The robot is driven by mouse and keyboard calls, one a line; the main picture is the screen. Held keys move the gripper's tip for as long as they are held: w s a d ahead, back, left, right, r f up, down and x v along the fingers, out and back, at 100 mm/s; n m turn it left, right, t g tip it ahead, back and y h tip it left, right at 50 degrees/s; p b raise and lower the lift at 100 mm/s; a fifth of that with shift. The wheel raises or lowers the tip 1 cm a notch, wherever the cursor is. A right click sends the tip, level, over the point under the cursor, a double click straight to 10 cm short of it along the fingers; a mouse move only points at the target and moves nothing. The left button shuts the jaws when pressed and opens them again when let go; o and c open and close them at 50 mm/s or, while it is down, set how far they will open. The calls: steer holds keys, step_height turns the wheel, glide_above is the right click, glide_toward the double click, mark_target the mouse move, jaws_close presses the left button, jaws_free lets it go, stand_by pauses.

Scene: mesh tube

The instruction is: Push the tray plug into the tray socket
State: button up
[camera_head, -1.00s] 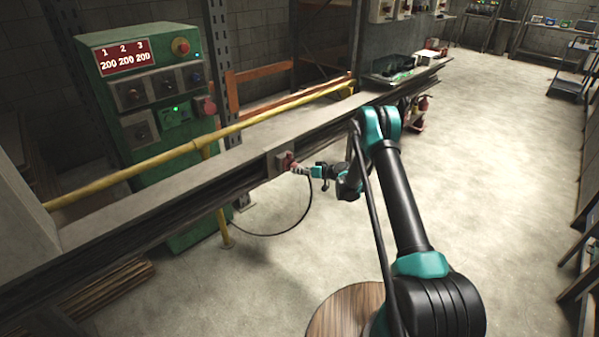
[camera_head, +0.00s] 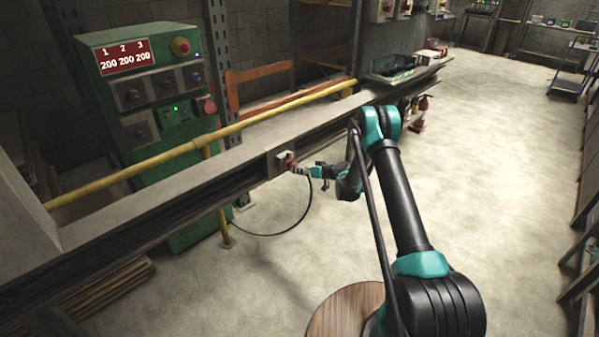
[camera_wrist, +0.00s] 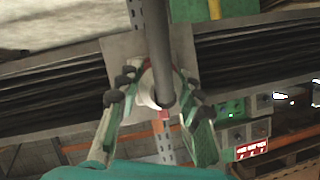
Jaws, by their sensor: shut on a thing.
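The tray plug (camera_head: 300,170) is a pale plug with a black cable and sits at the face of the tray socket (camera_head: 285,160). The socket is a reddish fitting on a grey plate on the side of the long tray. My gripper (camera_head: 312,172) is shut on the plug. In the wrist view, the fingers of my gripper (camera_wrist: 158,108) lie either side of the pale plug body (camera_wrist: 148,90), with the socket's grey plate (camera_wrist: 120,48) behind. The dark cable covers much of the plug, and I cannot tell how deep it sits.
The black cable (camera_head: 272,234) hangs in a loop below the tray to the left. A yellow rail (camera_head: 130,174) runs along the tray. A green control cabinet (camera_head: 160,110) stands behind it. The concrete floor (camera_head: 500,200) to the right is clear.

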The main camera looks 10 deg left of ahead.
steer(key=shift+w+a, duration=0.3)
steer(key=shift+a, duration=0.1)
stand_by(0.6)
steer(key=o, duration=1.1)
steer(key=shift+o, duration=0.2)
steer(key=shift+d, duration=0.1)
steer(key=v, duration=1.1)
steer(key=shift+s+d, duration=0.25)
steer(key=shift+d, duration=0.05)
steer(key=shift+r, duration=0.1)
